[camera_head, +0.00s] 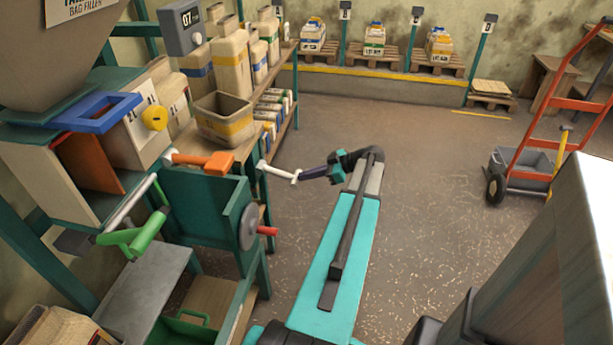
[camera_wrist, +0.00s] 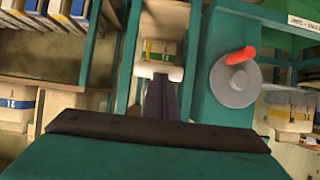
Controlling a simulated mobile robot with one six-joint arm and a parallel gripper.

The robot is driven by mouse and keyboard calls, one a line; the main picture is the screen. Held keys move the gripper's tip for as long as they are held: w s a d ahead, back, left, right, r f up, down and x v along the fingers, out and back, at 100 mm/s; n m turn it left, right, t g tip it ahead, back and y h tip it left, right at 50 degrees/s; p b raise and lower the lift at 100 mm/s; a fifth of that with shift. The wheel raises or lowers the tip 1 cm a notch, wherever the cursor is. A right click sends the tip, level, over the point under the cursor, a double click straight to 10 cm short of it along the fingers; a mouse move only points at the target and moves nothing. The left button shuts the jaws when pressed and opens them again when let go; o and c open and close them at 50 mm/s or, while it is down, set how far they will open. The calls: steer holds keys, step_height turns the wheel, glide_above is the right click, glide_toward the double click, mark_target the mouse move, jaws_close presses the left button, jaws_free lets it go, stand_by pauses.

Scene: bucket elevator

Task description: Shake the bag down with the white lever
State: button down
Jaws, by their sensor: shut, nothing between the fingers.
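The white lever (camera_head: 278,172) sticks out to the right of the teal machine and ends in a short crossbar. In the wrist view the crossbar (camera_wrist: 160,71) is straight ahead of my fingers. My gripper (camera_head: 302,175) is shut and empty, its dark fingertips at the crossbar; I cannot tell whether they touch it. In the wrist view the closed fingers (camera_wrist: 162,88) point at the crossbar's middle. A cream bag-like body (camera_head: 138,132) with dark print is below the hopper at left, by the blue frame (camera_head: 98,112); I cannot tell if it is the task's bag.
A grey wheel with a red crank (camera_head: 268,231) is on the machine just below the lever. An orange handle (camera_head: 205,162) and a green handle (camera_head: 140,236) are to the left. Shelves hold several bags. The floor to the right is clear up to a red hand truck (camera_head: 545,130).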

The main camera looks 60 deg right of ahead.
steer(key=w+r+v, duration=0.1)
steer(key=v, duration=1.2)
steer(key=shift+r, duration=0.3)
steer(key=shift+s, duration=0.1)
stand_by(0.5)
steer(key=w+a+r+g+p, duration=0.1)
steer(key=w+r+g+p, duration=0.1)
steer(key=r, duration=0.5)
steer(key=w+a+r+g+h+p, duration=0.1)
steer(key=w+r+g+p, duration=0.2)
steer(key=w+r, duration=0.3)
steer(key=shift+w+a+r+p, duration=0.15)
steer(key=shift+a+r+p, duration=0.15)
steer(key=shift+r+p, duration=0.4)
